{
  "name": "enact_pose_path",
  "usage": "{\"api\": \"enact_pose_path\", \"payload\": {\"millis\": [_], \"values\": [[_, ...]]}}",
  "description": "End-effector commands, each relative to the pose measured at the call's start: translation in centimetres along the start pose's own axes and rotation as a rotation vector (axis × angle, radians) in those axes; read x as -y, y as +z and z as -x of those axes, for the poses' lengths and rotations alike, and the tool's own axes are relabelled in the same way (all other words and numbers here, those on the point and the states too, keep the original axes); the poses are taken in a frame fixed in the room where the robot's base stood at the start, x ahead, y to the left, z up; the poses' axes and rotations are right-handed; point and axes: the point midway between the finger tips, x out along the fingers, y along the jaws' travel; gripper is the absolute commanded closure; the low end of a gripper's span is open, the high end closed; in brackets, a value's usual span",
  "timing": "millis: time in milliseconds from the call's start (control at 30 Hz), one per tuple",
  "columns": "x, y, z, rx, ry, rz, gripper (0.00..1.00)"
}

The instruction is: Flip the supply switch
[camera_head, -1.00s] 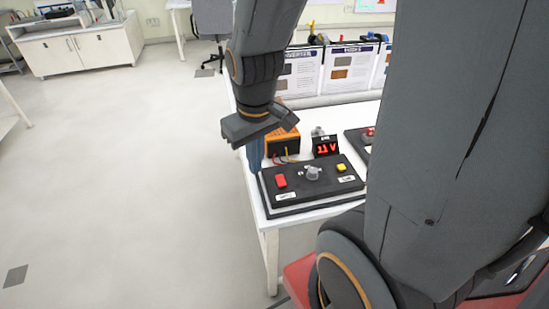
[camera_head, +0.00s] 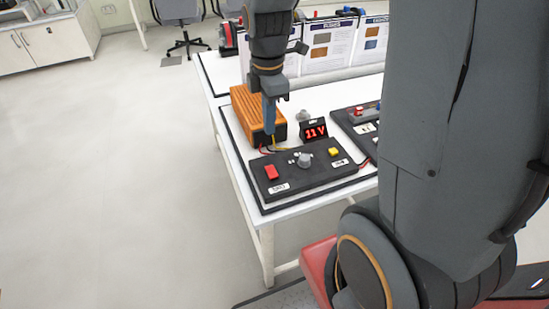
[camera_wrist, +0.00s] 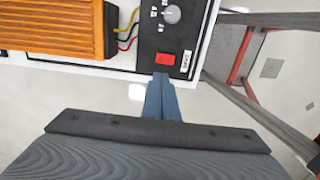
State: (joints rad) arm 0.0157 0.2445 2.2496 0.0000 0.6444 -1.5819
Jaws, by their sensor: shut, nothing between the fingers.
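A black control panel (camera_head: 308,178) lies on the white table. It carries a red rocker switch (camera_head: 271,172) at its left, a grey knob (camera_head: 304,160) in the middle and a yellow button (camera_head: 333,152) at its right. A small display (camera_head: 315,131) behind it reads 11 V in red. My gripper (camera_head: 270,131) is shut and empty, pointing down above the panel's back left edge. In the wrist view the red switch (camera_wrist: 166,58) with its white label (camera_wrist: 186,62) lies just beyond my blue fingertips (camera_wrist: 161,76); I see no clear contact.
An orange finned box (camera_head: 257,112) stands behind the panel, with red and yellow wires at its end. A second black panel (camera_head: 357,124) is at the right. Poster boards (camera_head: 335,42) stand at the back. Floor at the left is clear.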

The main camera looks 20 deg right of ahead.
Motion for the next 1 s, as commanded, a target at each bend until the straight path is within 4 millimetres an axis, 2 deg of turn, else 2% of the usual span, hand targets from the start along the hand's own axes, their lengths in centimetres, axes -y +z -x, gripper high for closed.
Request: {"api": "enact_pose_path", "payload": {"millis": [333,467,1000], "values": [[0.0,0.0,0.0,0.000,0.000,0.004,1.00],[0.0,0.0,-0.7,0.000,-0.002,0.004,1.00],[0.1,-0.1,-8.9,0.000,-0.004,0.005,1.00]]}}
